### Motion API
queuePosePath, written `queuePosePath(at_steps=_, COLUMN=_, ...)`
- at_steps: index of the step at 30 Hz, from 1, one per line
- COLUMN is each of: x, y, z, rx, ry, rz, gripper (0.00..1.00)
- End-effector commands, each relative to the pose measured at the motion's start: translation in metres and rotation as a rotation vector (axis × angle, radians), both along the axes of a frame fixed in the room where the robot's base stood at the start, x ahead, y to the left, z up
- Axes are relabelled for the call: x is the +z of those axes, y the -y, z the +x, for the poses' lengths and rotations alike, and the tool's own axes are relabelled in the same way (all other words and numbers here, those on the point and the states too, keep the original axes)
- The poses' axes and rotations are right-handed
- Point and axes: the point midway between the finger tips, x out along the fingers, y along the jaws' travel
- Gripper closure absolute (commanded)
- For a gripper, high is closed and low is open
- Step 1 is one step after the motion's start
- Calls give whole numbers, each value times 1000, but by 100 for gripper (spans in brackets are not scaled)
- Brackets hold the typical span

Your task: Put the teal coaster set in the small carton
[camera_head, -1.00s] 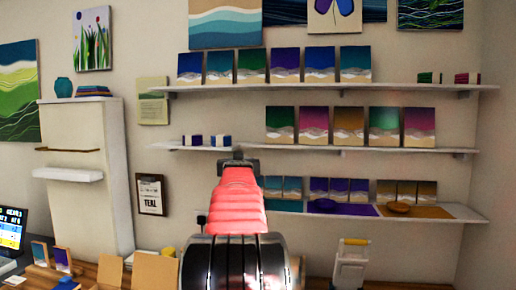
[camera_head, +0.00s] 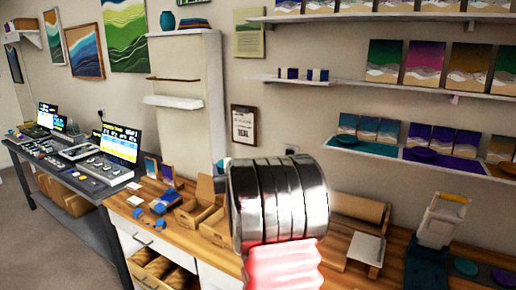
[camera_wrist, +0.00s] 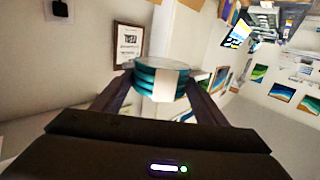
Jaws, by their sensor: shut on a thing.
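The teal coaster set (camera_wrist: 146,82), a short stack of round teal discs with a pale band around it, sits between the fingers of my gripper (camera_wrist: 160,84) in the wrist view. My gripper is shut on it and holds it off any surface. In the head view my arm covers the middle, and neither the gripper nor the set can be made out. Two open brown cartons stand on the wooden bench: one at the back (camera_head: 190,217) and one nearer my arm (camera_head: 214,232). I cannot tell which is the small carton. My gripper's distance from them cannot be told.
The wooden bench (camera_head: 128,208) holds blue pieces and small panels left of the cartons. A cardboard roll stand (camera_head: 355,210) and a white device with a yellow handle (camera_head: 440,220) stand to the right. Shelves (camera_head: 400,163) line the wall.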

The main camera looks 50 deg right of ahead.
Motion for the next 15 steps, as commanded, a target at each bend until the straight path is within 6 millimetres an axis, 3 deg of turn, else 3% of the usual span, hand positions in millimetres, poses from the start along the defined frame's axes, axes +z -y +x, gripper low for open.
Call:
queuePosePath(at_steps=1, x=-12, y=-22, z=8, rx=34, ry=-2, rz=2, gripper=63)
queuePosePath(at_steps=6, x=-48, y=-88, z=22, rx=134, ry=-4, rz=1, gripper=63)
queuePosePath(at_steps=15, x=-105, y=-211, z=23, rx=319, ry=-5, rz=2, gripper=63)
